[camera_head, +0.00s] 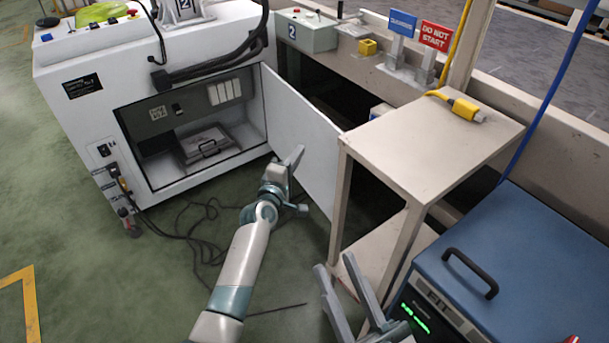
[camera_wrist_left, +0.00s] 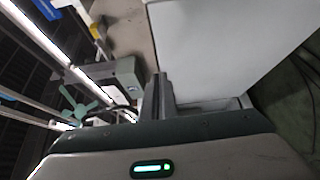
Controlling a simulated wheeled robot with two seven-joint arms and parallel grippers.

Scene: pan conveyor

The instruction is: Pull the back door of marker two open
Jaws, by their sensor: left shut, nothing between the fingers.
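The white marker two machine (camera_head: 190,40) stands at the upper left of the head view, with a dark opening (camera_head: 215,95) in its back. Its back door (camera_head: 305,130) is hinged at the opening's right edge and stands swung wide open. My left gripper (camera_head: 297,156) is shut and empty, low beside the door's inner face; I cannot tell if it touches. In the left wrist view its closed fingers (camera_wrist_left: 158,82) point toward the pale door panel (camera_wrist_left: 225,40). My right gripper (camera_head: 336,264) is open and empty at the bottom, in front of the cart.
A beige cart (camera_head: 435,130) with a yellow connector (camera_head: 466,109) stands close to the door's free edge. A blue-topped unit (camera_head: 525,265) is at lower right. Black cables (camera_head: 195,235) lie on the green floor. Open floor (camera_head: 80,215) is at left.

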